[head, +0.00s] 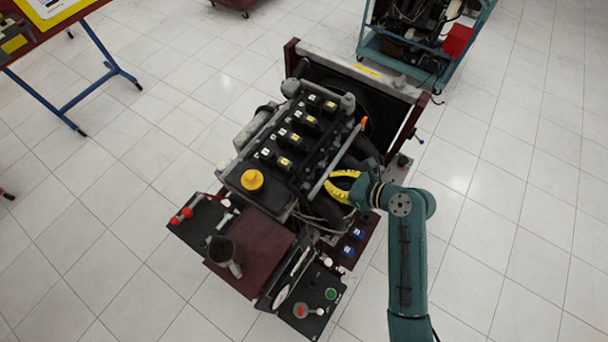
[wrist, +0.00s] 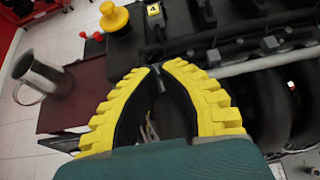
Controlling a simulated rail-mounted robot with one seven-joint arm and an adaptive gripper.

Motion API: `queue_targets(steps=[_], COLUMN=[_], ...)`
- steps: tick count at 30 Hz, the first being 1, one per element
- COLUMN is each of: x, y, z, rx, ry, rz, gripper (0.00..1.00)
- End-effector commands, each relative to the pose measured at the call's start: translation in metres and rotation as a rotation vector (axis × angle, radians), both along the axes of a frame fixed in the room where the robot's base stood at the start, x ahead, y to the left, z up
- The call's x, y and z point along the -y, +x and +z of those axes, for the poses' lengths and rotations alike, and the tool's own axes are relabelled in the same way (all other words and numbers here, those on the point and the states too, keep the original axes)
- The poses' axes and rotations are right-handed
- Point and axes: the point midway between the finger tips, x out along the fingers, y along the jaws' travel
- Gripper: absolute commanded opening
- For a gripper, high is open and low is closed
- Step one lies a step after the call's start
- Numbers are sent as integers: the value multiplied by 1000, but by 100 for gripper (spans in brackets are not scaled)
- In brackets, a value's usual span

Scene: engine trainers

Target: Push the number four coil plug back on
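The engine's black coils run in a row along its top, with white and yellow labels. The yellow label reading 4 (wrist: 153,10) is at the top of the wrist view, on a black block. In the head view, the matching yellow-labelled block (head: 285,162) is nearest the yellow cap. The label's text is too small to read there, and I cannot tell how the plug sits on its coil. My gripper (head: 329,181) is at the engine's right side, apart from the labelled blocks. In the wrist view its yellow fingertips (wrist: 157,68) nearly meet, with nothing visibly held.
The yellow oil cap (head: 252,179) stands up near the coil row. A metal jug (head: 224,256) is on the dark red platform (head: 250,250). Dark hoses (head: 325,207) and a grey rail (head: 338,158) lie near my gripper. Tiled floor (head: 490,240) is open at right.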

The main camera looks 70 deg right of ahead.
Motion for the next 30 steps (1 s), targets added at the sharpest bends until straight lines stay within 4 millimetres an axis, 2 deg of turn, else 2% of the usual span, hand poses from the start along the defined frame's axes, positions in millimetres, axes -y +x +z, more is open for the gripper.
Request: queue_targets(steps=[13,18,23,30], x=[22,30,34,34], y=[79,106,116,117], z=[-46,-46,-45,-45], rx=[-2,-2,-2,-2], ry=[-2,-2,-3,-2], rz=[8,7,4,4], gripper=[0,0,0,0])
